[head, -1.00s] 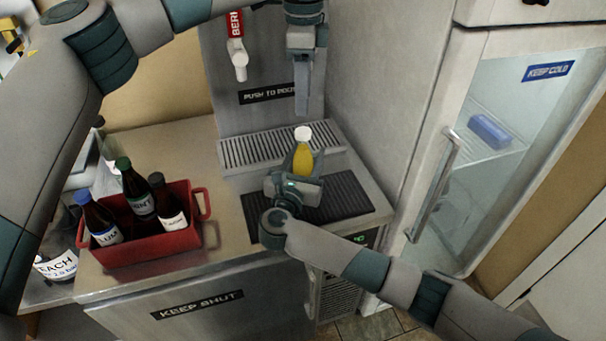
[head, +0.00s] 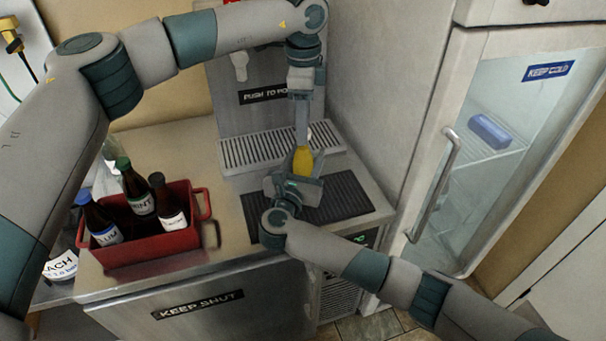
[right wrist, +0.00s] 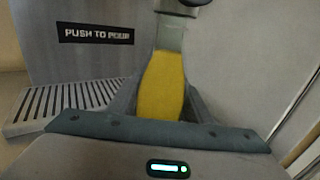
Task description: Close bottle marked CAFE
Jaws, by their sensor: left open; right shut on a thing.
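A bottle with yellow contents (head: 303,160) stands upright over the dark mat in the head view. It also fills the middle of the right wrist view (right wrist: 161,92). No CAFE lettering can be read on it. My right gripper (head: 300,175) is shut on its body. My left gripper (head: 302,136) points straight down from above, open, with its fingers at the bottle's top. In the right wrist view a grey-green finger (right wrist: 170,35) covers the neck area. The white cap is mostly hidden, so I cannot tell how it sits.
A red crate (head: 150,247) with several dark bottles stands on the counter at left. The dispenser's drip grille (head: 245,152) is just behind the yellow bottle. A dark ribbed mat (head: 345,195) lies beneath it. A glass-door fridge (head: 440,190) stands at right.

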